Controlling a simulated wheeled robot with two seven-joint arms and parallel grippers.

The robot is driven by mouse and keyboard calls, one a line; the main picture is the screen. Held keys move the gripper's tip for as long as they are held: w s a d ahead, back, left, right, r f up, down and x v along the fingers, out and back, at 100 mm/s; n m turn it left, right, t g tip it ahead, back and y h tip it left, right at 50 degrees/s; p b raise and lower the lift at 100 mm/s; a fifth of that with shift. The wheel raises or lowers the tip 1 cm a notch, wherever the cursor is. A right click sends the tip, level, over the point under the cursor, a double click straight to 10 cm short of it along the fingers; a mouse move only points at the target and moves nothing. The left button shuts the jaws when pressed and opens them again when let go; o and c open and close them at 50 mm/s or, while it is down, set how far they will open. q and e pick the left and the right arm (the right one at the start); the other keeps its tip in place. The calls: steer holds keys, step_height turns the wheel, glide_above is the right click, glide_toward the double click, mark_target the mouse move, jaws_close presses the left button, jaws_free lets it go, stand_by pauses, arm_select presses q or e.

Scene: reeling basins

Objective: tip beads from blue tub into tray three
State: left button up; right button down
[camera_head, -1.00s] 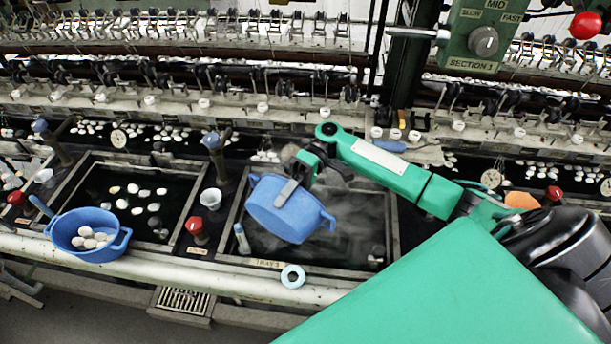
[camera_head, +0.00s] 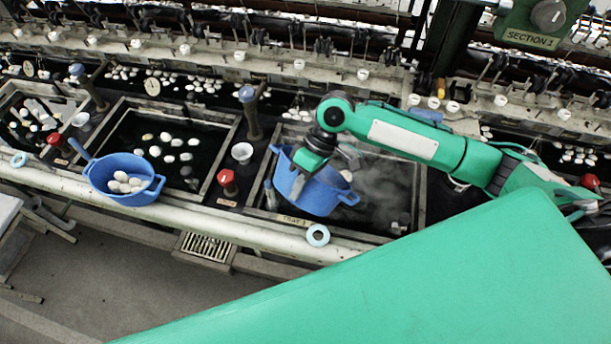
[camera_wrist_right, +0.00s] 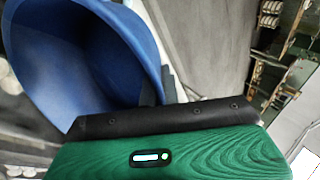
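A blue tub (camera_head: 318,196) hangs tilted over tray three (camera_head: 408,190), a dark, steaming basin whose front label reads TRAY 3. My right gripper (camera_head: 298,184) is shut on the tub's wall. In the right wrist view the tub (camera_wrist_right: 85,45) fills the upper left and its visible inner wall is bare. A white bead-like piece (camera_head: 347,175) shows at the tub's right side; I cannot tell whether it is in the tub or beyond it. I see no clear beads in tray three's visible water. My left gripper is not in view.
A second blue tub (camera_head: 124,192) with white pieces stands on the front ledge at left. The tray behind it (camera_head: 208,115) holds several white pieces. A red-topped knob (camera_head: 228,178), a white cup (camera_head: 242,153) and a post (camera_head: 250,115) stand left of tray three. A pale ring (camera_head: 318,236) is on the front rail.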

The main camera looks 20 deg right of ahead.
steer(key=p, duration=0.1)
steer(key=t+h+p, duration=0.1)
steer(key=p, duration=0.1)
steer(key=shift+a+r+h, duration=0.15)
steer(key=shift+r+h, duration=0.15)
steer(key=t+h+p, duration=0.1)
steer(key=p, duration=0.1)
steer(key=t+h+p, duration=0.1)
steer(key=h+p, duration=0.1)
steer(key=p, duration=0.1)
steer(key=shift+s+a+f+h, duration=0.1)
steer(key=shift+s+f+h, duration=0.05)
steer(key=shift+f+h, duration=0.2)
steer(key=shift+f+t+h+p, duration=0.35)
steer(key=shift+h+p, duration=0.4)
steer(key=shift+p, duration=0.25)
